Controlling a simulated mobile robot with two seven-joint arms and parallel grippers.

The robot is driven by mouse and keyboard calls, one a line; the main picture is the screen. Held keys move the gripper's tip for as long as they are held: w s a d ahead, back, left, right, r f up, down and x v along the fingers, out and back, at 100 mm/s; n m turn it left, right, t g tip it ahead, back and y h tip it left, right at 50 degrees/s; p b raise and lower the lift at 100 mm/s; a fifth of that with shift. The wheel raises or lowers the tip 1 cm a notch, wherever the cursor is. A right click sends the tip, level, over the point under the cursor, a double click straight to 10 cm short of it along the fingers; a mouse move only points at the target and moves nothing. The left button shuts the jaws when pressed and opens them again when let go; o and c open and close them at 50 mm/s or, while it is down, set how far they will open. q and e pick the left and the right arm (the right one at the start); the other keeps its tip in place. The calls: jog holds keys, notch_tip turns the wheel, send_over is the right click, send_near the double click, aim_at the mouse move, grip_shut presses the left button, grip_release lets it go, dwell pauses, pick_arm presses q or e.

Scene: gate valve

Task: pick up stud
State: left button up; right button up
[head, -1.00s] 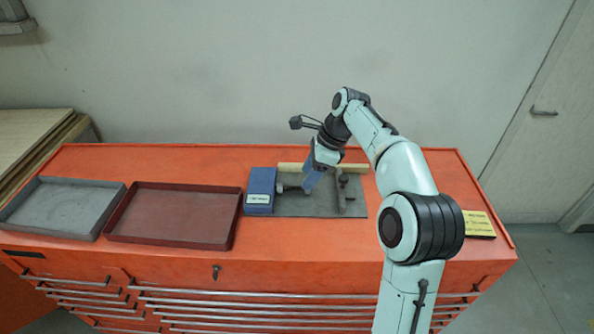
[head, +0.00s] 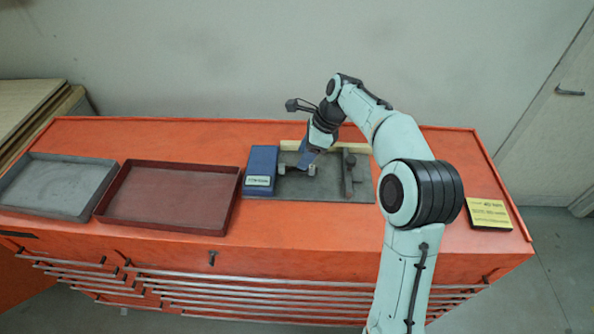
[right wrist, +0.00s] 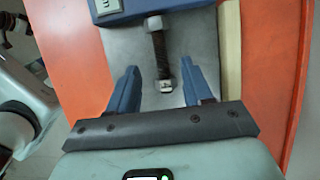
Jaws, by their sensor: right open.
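The stud (right wrist: 158,48) is a dark threaded rod with pale metal ends. In the right wrist view it runs lengthwise over the grey mat, its far end against or close to the blue block. In the head view the stud (head: 291,169) lies partly hidden near my gripper. My right gripper (right wrist: 158,74) is open, with blue fingers on either side of the stud's near end and clear gaps to both. In the head view this gripper (head: 306,160) points down over the mat. I cannot tell its exact height. My left gripper is not in view.
The blue block (head: 262,170) stands at the left of the grey mat (head: 325,191). A dark metal part (head: 348,175) stands on the right, a wooden strip (head: 291,145) behind. A red tray (head: 170,220) and grey tray (head: 92,207) sit left, a yellow sign (head: 488,213) right.

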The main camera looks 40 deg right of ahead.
aim_at(297, 170)
jog(key=shift+b+x, duration=0.35)
jog(key=shift+x, duration=2.3)
jog(key=shift+d, duration=0.2)
grip_shut()
